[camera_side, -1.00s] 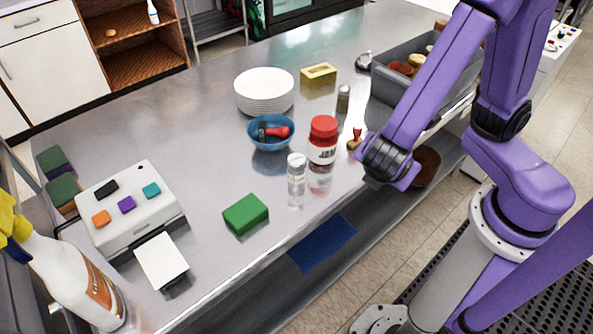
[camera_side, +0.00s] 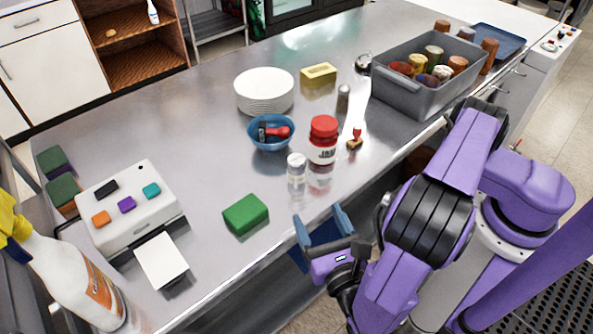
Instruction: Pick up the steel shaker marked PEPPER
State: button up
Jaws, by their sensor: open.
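A small steel shaker (camera_side: 343,99) stands upright on the steel counter, between the yellow block and the red-lidded jar. Any marking on it is too small to read. A clear shaker with a pale metal cap (camera_side: 297,167) stands nearer the front edge, left of the red-lidded jar (camera_side: 323,139). My gripper (camera_side: 319,216) is open and empty at the counter's front edge, with its blue fingers spread. It is below the clear shaker in the picture and well apart from the steel shaker.
A blue bowl (camera_side: 271,144) with a red-handled item and a plate stack (camera_side: 264,104) stand left of the steel shaker. A red-handled stamp (camera_side: 355,144) is near the jar. A grey crate (camera_side: 400,95) of jars stands right; a green sponge (camera_side: 245,214) lies front left.

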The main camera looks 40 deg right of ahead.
aim_at(294, 161)
jog(key=x, duration=1.6)
jog(key=shift+w+d, duration=0.25)
jog(key=shift+w, duration=0.1)
jog(key=c, duration=1.1)
